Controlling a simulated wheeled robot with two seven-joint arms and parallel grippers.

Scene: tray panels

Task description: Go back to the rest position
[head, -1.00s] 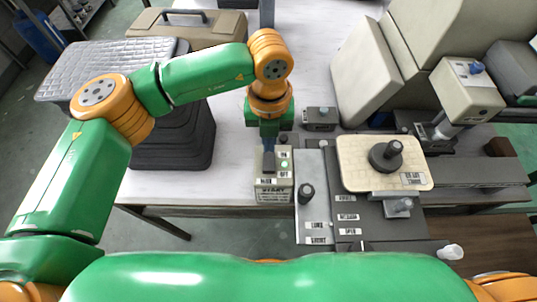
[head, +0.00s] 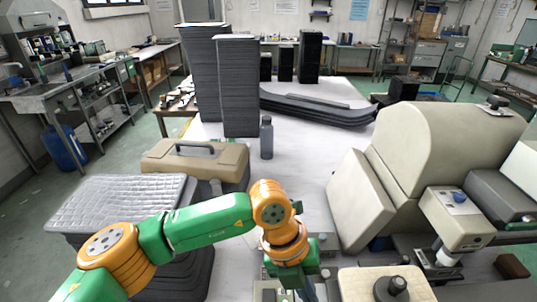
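My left arm comes in from the left at the bottom of the head view, bent at an orange elbow. Its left gripper (head: 306,291) points down at the bottom edge, beside a small switch box (head: 266,291) that is mostly cut off. The fingertips are not clear, so I cannot tell whether they are open or shut. My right gripper is not in view.
A cream machine (head: 440,150) stands to the right. A cream plate with a black knob (head: 397,285) is at the bottom. A tan case (head: 195,163), a dark bottle (head: 266,138), tall dark stacks (head: 238,90) and a quilted silver pad (head: 115,200) are around the white table.

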